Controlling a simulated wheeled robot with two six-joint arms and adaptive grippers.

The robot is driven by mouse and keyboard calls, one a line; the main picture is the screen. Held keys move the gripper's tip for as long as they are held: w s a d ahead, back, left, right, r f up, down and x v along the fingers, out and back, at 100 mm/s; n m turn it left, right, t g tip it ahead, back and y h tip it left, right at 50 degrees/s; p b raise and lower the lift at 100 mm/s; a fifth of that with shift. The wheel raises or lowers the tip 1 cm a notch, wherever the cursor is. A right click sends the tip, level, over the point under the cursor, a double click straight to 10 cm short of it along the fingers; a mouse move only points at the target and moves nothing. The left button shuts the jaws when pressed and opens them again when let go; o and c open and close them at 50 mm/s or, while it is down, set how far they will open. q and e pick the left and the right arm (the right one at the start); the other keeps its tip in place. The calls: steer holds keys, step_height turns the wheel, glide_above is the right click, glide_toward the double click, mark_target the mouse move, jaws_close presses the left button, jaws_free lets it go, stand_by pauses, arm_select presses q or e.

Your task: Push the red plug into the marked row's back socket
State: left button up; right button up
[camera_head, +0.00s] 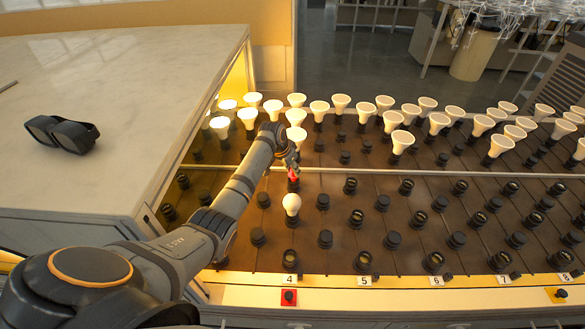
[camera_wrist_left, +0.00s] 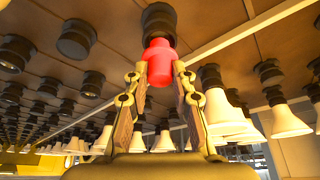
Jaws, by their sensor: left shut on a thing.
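My left gripper (camera_head: 291,160) is shut on the red plug (camera_head: 293,174). In the wrist view the two fingers (camera_wrist_left: 159,75) press on either side of the red plug (camera_wrist_left: 158,64). The plug's end overlaps a black socket (camera_wrist_left: 159,22) in that view and appears to meet it; how deep it sits cannot be told. A red marker (camera_head: 289,298) lies by label 4 (camera_head: 289,280) on the front ledge. My right gripper is not in view.
Many white bulbs stand in sockets along the back, some close to my left gripper, such as this bulb (camera_head: 297,134). A pale rail (camera_head: 420,173) crosses the board. Dark goggles (camera_head: 62,134) lie on the counter (camera_head: 120,80) at left. A yellow marker (camera_head: 557,295) is by label 8.

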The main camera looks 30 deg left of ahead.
arm_select(q)
steer(key=shift+f+b, duration=0.5)
steer(key=shift+f, duration=0.55)
steer(key=o, duration=1.1)
steer(key=shift+c, duration=0.2)
steer(key=shift+r, duration=0.25)
step_height(320, 180, up, 10)
steer(key=shift+f, duration=0.25)
